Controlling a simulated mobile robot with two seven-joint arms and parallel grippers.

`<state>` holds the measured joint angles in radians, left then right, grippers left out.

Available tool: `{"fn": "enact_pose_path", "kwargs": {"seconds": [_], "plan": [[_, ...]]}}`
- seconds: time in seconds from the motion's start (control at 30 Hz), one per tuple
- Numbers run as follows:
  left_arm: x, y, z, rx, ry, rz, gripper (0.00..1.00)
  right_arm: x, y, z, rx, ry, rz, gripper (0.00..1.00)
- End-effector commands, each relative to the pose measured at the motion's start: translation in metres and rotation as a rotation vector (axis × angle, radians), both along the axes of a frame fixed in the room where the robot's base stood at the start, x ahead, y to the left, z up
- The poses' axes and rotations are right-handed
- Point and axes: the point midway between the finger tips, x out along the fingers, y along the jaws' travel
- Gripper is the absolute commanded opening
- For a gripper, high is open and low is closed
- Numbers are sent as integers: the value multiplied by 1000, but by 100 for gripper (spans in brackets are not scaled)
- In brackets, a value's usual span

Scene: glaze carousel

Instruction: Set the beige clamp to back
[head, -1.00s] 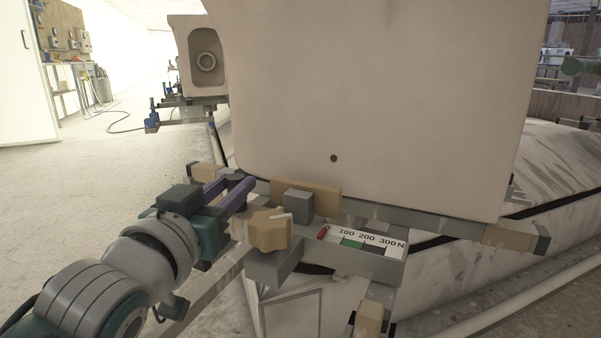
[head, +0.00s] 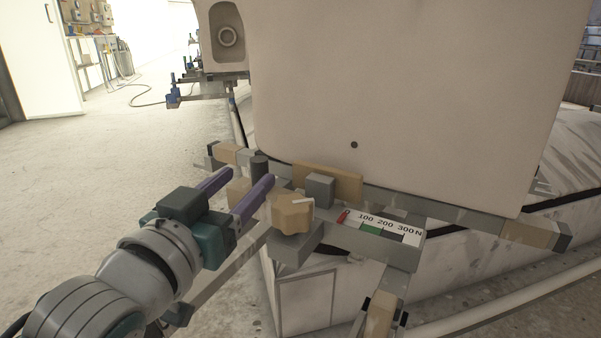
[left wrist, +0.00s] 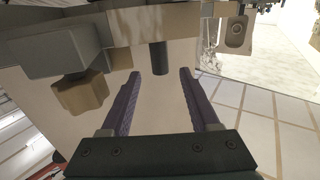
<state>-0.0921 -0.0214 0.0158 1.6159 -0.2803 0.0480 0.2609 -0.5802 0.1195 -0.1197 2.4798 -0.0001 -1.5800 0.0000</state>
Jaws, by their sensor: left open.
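The beige clamp shows a lobed beige knob (head: 292,213) with a white mark, a beige pad (head: 331,182) against the large pale body, and a force scale (head: 380,226). The scale's red pointer (head: 343,216) is at the 0 end, left of the green band. A dark upright peg (head: 259,166) stands left of the pad. My left gripper (head: 247,177) is open and empty, its purple fingers just short of the peg. In the left wrist view the peg (left wrist: 159,58) is ahead between the fingertips, and the knob (left wrist: 82,94) is left of them. My right gripper is out of view.
The large pale body (head: 420,90) rises behind the clamp. Grey rails with beige blocks (head: 528,233) run beneath it. Another clamp with blue parts (head: 182,88) is at the back left. The floor (head: 110,170) at left is clear.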

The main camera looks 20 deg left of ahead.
Motion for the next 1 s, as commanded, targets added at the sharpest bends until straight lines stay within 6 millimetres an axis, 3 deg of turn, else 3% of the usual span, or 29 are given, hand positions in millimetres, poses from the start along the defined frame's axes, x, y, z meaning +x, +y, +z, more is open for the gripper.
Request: {"fn": "enact_pose_path", "kwargs": {"seconds": [0.1, 0.33, 0.83, 0.93, 1.0], "plan": [[-26, 0, 4, 0, 6, 2, 62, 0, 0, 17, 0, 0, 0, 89], [-54, 0, 2, -1, 1, 1, 62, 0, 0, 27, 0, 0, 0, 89], [-58, 0, 1, 0, 0, 1, 62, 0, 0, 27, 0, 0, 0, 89], [-58, 1, 14, 3, 16, 4, 62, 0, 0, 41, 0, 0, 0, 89], [-60, 3, 31, 6, 48, 11, 62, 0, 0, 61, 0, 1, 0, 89]]}}
